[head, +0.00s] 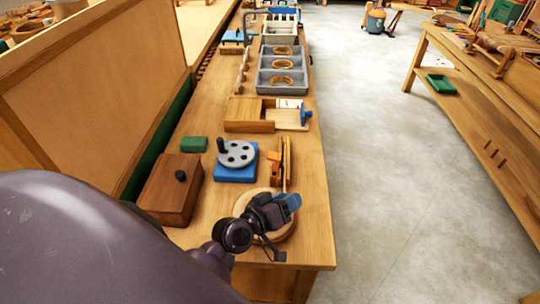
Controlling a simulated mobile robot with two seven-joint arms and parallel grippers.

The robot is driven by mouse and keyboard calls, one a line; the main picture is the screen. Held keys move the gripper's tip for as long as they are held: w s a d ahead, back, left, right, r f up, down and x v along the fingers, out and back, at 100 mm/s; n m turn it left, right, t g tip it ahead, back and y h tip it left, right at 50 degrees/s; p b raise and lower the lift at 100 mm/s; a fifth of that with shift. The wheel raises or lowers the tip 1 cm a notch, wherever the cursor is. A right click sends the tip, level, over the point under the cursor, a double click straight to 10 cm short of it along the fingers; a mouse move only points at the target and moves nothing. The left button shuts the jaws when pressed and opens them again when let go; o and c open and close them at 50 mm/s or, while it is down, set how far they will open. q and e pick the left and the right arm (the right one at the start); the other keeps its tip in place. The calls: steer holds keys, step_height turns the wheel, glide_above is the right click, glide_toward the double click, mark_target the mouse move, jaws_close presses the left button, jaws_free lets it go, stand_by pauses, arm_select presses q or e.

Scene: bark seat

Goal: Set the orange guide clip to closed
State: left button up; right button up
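The orange guide clip (274,157) is a small orange piece on an upright wooden fixture (287,165) near the front of the bench. From here I cannot tell whether it is open or closed. My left gripper (287,205), dark with blue at its tip, is just in front of the fixture, over a round wooden disc (285,232). It appears apart from the clip. Its fingers overlap in this view, so their opening does not show. My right gripper is out of view.
Left of the clip are a blue block with a grey dial (237,154), a brown box with a black knob (171,188) and a green block (194,144). Behind are a wooden sliding-lid box (249,114) and grey trays (281,66).

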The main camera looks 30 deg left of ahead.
arm_select(q)
steer(key=w+a+n+t+y, duration=0.3)
steer(key=w+a+n+y, duration=0.15)
steer(key=n, duration=0.25)
steer(key=n+g+y, duration=0.2)
steer(key=n+y, duration=0.6)
glide_toward(270, 159)
steer(key=shift+w+d+r+h, duration=0.25)
steer(key=shift+w+d+r, duration=0.15)
steer(key=shift+w+r, duration=0.2)
steer(key=shift+a+f+n+g+y, duration=0.4)
steer(key=shift+n+g+y, duration=0.1)
steer(key=x, duration=1)
steer(key=shift+w+a, duration=0.2)
steer(key=shift+a, duration=0.1)
jaws_close()
